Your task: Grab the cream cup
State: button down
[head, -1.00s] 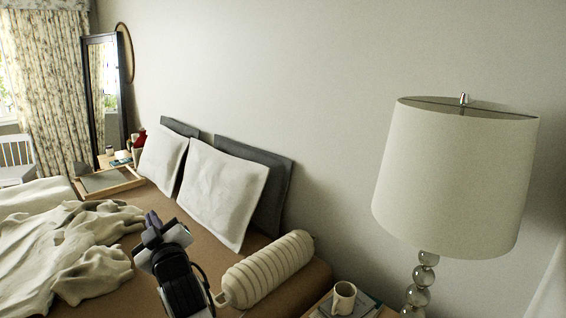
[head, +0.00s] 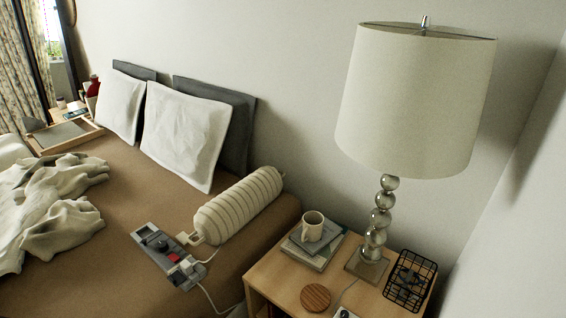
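The cream cup (head: 312,227) stands upright on a small stack of books (head: 311,250) on the wooden nightstand (head: 268,268). Its handle faces the lower left in the head view. It is left of the lamp base and nothing covers it. My gripper is not in view.
A lamp (head: 415,95) with a glass-ball stem stands close right of the cup. A black wire basket (head: 410,280) and a round wooden coaster (head: 315,297) share the nightstand. A bolster (head: 238,205) and a grey device with a cord (head: 168,255) lie on the bed (head: 130,275).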

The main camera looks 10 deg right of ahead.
aim_at(312, 221)
jog(key=i+j+z, duration=0.4)
jog(key=j+z, duration=0.2)
jog(key=i+j+z, duration=0.1)
jog(key=j+z, duration=0.2)
jog(key=j, duration=0.15)
